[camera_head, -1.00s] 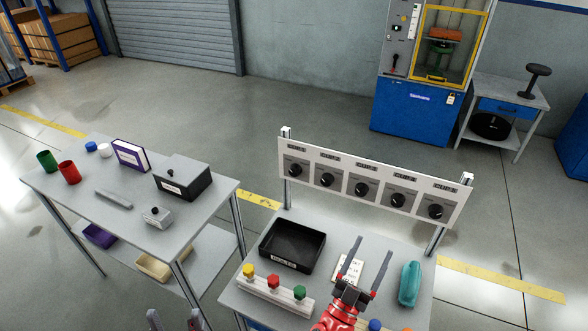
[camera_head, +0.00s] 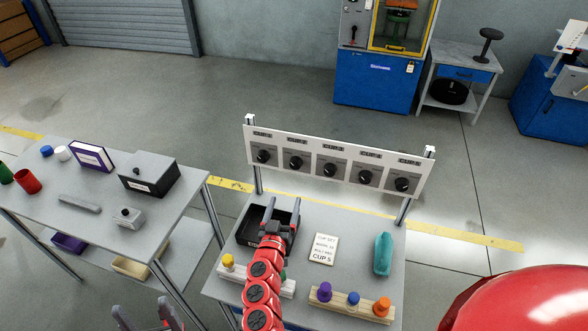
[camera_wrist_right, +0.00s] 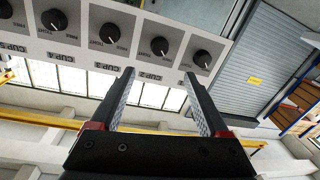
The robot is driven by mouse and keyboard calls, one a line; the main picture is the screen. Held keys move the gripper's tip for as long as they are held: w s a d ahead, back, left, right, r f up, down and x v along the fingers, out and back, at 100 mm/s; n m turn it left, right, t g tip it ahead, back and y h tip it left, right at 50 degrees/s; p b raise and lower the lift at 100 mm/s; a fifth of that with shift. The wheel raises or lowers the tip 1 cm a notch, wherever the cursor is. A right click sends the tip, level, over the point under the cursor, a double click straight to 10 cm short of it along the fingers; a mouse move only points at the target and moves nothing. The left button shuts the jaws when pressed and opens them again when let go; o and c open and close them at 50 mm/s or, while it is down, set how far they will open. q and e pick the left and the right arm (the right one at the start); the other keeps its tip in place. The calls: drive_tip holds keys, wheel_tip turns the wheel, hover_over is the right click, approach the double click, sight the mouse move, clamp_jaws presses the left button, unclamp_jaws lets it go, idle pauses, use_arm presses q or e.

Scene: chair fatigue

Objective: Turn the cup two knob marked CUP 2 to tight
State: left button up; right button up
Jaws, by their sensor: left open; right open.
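A white panel (camera_head: 310,148) stands on two posts at the back of the front table, with a row of black knobs. The CUP 2 knob (camera_head: 295,162) is second from the left there; in the right wrist view it (camera_wrist_right: 159,46) appears upside down, above its CUP 2 label. Its exact setting is hard to read. My right gripper (camera_head: 283,204) is open and empty, over the black tray and short of the panel. Its spread fingers (camera_wrist_right: 158,78) point toward the CUP 2 area without touching a knob. My left gripper (camera_head: 144,312) is open and empty at the bottom left.
The neighbouring knobs (camera_head: 264,156) (camera_head: 330,170) sit close on either side. Below are the black tray (camera_head: 250,238), a printed card (camera_head: 323,249), a teal object (camera_head: 383,254) and a peg block (camera_head: 340,302). A side table (camera_head: 95,205) holds boxes and cups.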

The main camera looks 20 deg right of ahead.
sight(295, 167)
drive_tip(key=p+x, duration=0.1)
drive_tip(key=x, duration=1.3)
drive_tip(key=shift+w+d+f, duration=0.1)
drive_tip(key=shift+w, duration=0.05)
clamp_jaws()
